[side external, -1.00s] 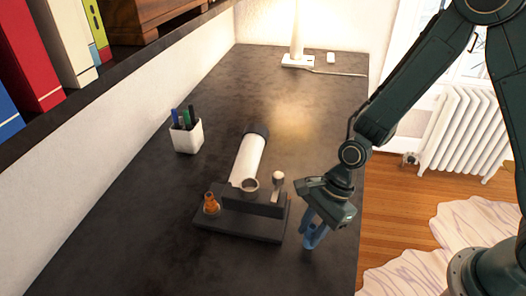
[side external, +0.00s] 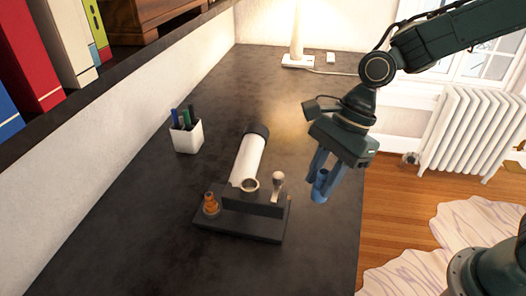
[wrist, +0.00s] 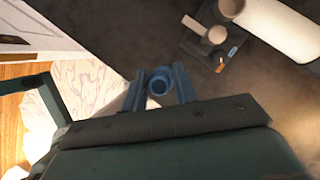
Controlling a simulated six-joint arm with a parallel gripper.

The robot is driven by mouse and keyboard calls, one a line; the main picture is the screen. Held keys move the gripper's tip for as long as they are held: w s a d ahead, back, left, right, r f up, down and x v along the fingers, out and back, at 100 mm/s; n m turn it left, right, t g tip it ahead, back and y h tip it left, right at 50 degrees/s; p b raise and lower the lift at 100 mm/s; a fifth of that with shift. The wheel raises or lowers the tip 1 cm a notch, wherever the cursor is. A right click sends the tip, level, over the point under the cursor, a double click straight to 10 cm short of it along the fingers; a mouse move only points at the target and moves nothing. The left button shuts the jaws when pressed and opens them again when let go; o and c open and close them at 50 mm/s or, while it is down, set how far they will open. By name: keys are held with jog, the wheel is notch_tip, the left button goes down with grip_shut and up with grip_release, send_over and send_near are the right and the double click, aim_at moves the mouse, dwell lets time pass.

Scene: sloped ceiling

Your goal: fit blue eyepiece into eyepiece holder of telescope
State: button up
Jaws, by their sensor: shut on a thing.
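The blue eyepiece (side external: 321,186) is between the fingers of my gripper (side external: 322,180), which is shut on it and holds it above the desk, right of the telescope. In the wrist view the eyepiece (wrist: 158,86) shows its round end between the two fingers. The white telescope tube (side external: 247,161) has a dark far end and lies on a dark base (side external: 240,225). The ring-shaped eyepiece holder (side external: 250,185) is at its near end. In the wrist view the telescope tube (wrist: 275,27) is at the upper right, apart from my gripper.
A white pen cup (side external: 187,137) is farther left. A lamp (side external: 297,45) stands at the back. The desk's near left is clear.

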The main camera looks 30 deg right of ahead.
jog(key=shift+r, duration=0.85)
jog(key=w+a+r+n+g, duration=0.1)
jog(key=w+a+n, duration=0.3)
jog(key=w+a, duration=0.4)
jog(key=shift+w+r+n+g, duration=0.15)
jog(key=shift+w+n+g, duration=0.25)
jog(key=shift+w, duration=2)
jog(key=shift+f, duration=2.05)
jog(key=shift+f, duration=0.1)
